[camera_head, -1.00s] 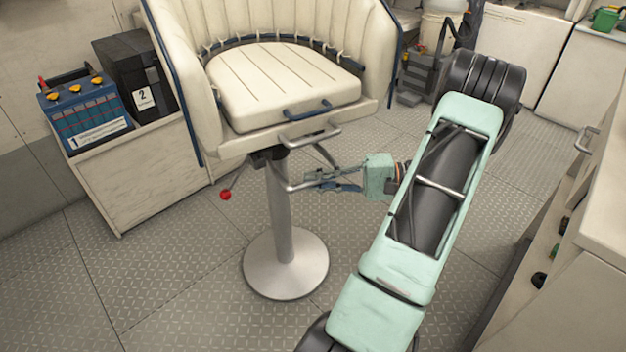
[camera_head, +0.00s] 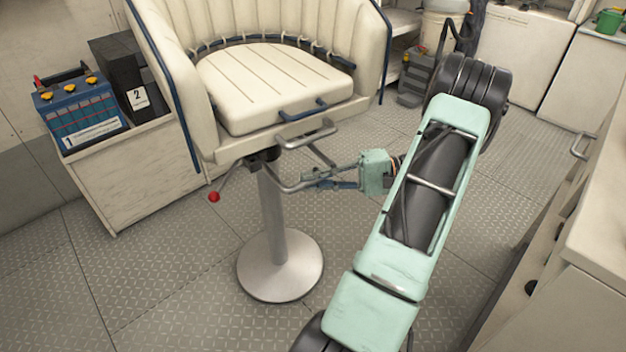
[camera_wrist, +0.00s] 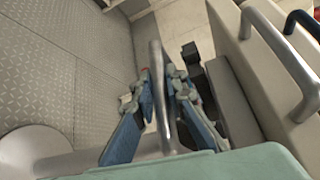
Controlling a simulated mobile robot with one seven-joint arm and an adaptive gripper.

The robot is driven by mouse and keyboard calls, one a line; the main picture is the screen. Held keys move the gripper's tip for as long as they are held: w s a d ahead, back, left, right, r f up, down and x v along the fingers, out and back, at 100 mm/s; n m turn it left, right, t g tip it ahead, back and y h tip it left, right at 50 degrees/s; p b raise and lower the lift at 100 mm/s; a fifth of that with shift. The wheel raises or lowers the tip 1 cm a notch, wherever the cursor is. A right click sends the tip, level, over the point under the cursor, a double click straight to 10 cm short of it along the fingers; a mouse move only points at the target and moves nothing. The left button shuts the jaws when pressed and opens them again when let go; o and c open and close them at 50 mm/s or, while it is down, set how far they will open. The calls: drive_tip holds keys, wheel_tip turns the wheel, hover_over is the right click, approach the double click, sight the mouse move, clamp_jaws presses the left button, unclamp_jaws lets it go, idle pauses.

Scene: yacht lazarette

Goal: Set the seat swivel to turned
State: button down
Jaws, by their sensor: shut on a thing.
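The cream helm seat (camera_head: 275,85) stands on a metal pedestal (camera_head: 280,266). Its backrest is at the back and its front edge faces me, slightly to the right. A metal bar loops out below the seat to the right; it also shows in the wrist view (camera_wrist: 158,70). My gripper (camera_head: 312,180) is low at the seat's right front, shut on this bar. In the wrist view, the bar runs between the fingers of my gripper (camera_wrist: 162,92). A lever with a red knob (camera_head: 214,197) sticks out below the seat on the left. A metal handle (camera_head: 308,136) is on the seat front.
A blue battery (camera_head: 80,112) and a black box marked 2 (camera_head: 140,90) stand on a cream locker at the left. A cream cabinet (camera_head: 600,260) with a handle is at the right. The tread-plate floor (camera_head: 170,290) around the pedestal is clear.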

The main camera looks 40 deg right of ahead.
drive_tip(key=shift+d, duration=0.3)
drive_tip(key=c, duration=2)
unclamp_jaws()
drive_tip(key=shift+s, duration=0.1)
drive_tip(key=shift+o, duration=0.3)
drive_tip(key=v, duration=1.2)
drive_tip(key=shift+a, duration=0.1)
